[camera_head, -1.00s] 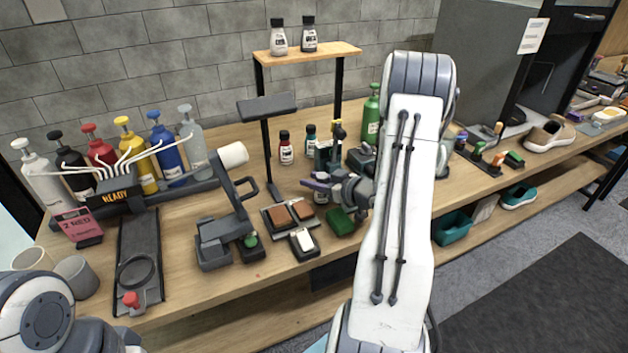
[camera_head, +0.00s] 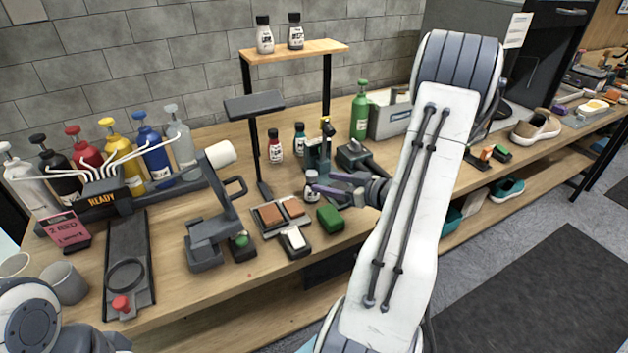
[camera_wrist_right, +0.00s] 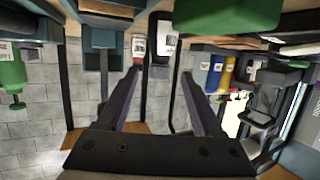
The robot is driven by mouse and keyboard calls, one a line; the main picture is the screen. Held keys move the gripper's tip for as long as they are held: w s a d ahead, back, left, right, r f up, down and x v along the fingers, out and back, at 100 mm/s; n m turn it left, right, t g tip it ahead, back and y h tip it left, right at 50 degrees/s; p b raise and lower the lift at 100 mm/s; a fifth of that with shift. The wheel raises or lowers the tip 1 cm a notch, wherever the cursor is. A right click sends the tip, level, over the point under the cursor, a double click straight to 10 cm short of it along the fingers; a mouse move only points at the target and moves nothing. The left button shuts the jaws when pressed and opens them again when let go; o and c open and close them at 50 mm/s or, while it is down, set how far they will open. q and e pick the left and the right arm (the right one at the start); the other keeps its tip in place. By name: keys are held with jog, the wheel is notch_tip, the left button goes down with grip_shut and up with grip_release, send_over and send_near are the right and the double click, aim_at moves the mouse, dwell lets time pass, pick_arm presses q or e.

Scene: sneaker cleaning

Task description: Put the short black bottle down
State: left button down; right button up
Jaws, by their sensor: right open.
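The short black bottle (camera_head: 311,187), with a white label, stands upright on the wooden table at the tips of my right gripper (camera_head: 316,183). The gripper's dark purple fingers are open and partly cover the view around it. In the right wrist view, which looks upside down, the bottle (camera_wrist_right: 167,40) shows beyond and between the spread fingers (camera_wrist_right: 162,80), and neither finger is seen closed on it. My left arm shows only at the lower left corner of the head view; its gripper is out of sight.
Two black-capped bottles stand on the raised shelf (camera_head: 292,52). A green bottle (camera_head: 360,112) stands behind.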

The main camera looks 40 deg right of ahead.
jog(key=shift+v, duration=1.5)
